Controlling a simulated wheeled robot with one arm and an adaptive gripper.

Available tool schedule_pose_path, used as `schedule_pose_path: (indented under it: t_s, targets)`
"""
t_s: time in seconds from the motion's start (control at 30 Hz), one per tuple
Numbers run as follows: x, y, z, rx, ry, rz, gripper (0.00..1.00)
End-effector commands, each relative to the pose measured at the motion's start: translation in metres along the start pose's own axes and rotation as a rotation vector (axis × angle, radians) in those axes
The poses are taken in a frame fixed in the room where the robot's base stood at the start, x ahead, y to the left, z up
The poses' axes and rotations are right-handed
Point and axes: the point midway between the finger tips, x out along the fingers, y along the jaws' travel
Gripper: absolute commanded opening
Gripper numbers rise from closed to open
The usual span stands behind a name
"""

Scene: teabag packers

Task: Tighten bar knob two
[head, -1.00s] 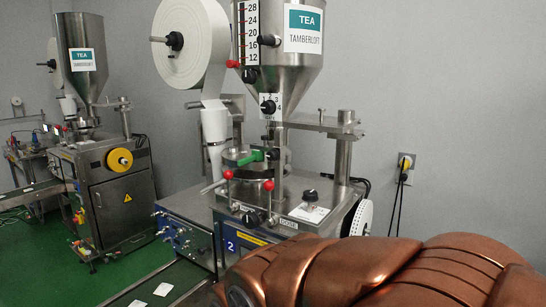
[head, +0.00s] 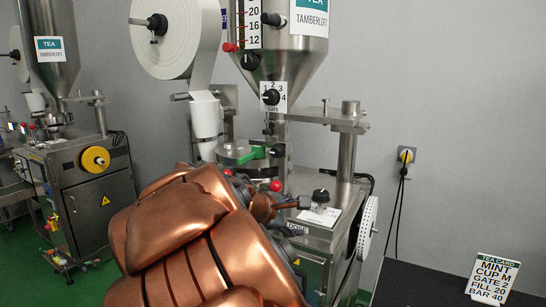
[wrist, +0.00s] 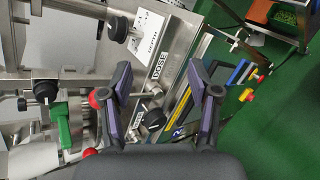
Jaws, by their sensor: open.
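I cannot tell which knob is bar knob two. In the head view my gripper (head: 290,203) is at the front of the nearer tea machine (head: 345,160), below its hopper. In the wrist view my gripper (wrist: 159,75) is open, its dark fingers spread over the machine's front panel, with nothing between the tips. Red ball knobs (wrist: 97,98) sit left of the fingers.
A green-handled part (wrist: 63,124) and a black knob (wrist: 45,91) stand at the left of the wrist view. A tea card (head: 492,280) reading gate 2, fill 20, bar 40 stands on a dark surface at lower right.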

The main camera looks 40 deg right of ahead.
Motion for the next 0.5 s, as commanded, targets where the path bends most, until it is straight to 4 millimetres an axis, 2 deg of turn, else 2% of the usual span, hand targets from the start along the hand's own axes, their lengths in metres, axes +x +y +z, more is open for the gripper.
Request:
schedule_pose_path:
  t_s: [0.03, 0.1, 0.2, 0.33, 0.5]
  targets:
    - [0.009, 0.029, -0.005, -0.092, -0.041, 0.082, 0.61]
    - [0.014, 0.071, -0.014, -0.237, -0.097, 0.196, 0.61]
    - [0.015, 0.119, -0.034, -0.438, -0.167, 0.329, 0.61]
    - [0.015, 0.158, -0.061, -0.648, -0.239, 0.444, 0.61]
    - [0.014, 0.180, -0.085, -0.792, -0.284, 0.517, 0.61]
